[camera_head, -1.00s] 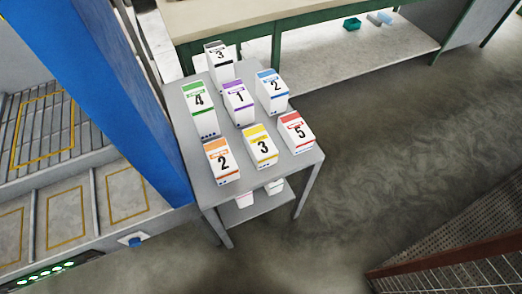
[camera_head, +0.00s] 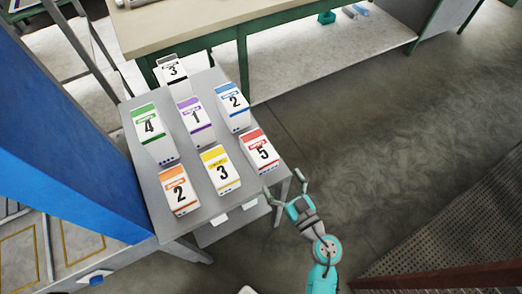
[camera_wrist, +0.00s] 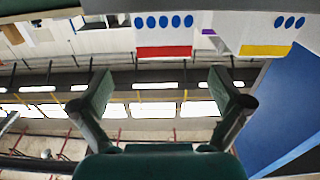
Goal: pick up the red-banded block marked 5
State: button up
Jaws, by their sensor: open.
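The red-banded block marked 5 (camera_head: 260,151) stands at the front right corner of the small grey table (camera_head: 208,212). Its white body with blue dots and red band shows at the top of the wrist view (camera_wrist: 164,30). My gripper (camera_head: 285,182) is open and empty, just off the table's right front edge, in front and to the right of the block. In the wrist view my gripper (camera_wrist: 161,80) has its two fingers spread wide, with nothing between them. The block is clear of the fingers.
The yellow block marked 3 (camera_head: 220,171) stands left of the red one, and the blue block marked 2 (camera_head: 232,107) behind it. Several other blocks share the table. A green-framed bench (camera_head: 215,50) is behind, a blue press (camera_head: 65,170) left. Floor at right is clear.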

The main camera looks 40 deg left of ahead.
aim_at(261, 153)
jog(key=x, duration=0.5)
jog(key=shift+a, duration=0.1)
jog(key=shift+s+f+x, duration=0.1)
jog(key=shift+f+x, duration=0.05)
jog(key=shift+x, duration=1.35)
jog(key=shift+s+f+x, duration=0.15)
jog(key=shift+x, duration=1.35)
jog(key=shift+c, duration=0.3)
jog(key=c, duration=1)
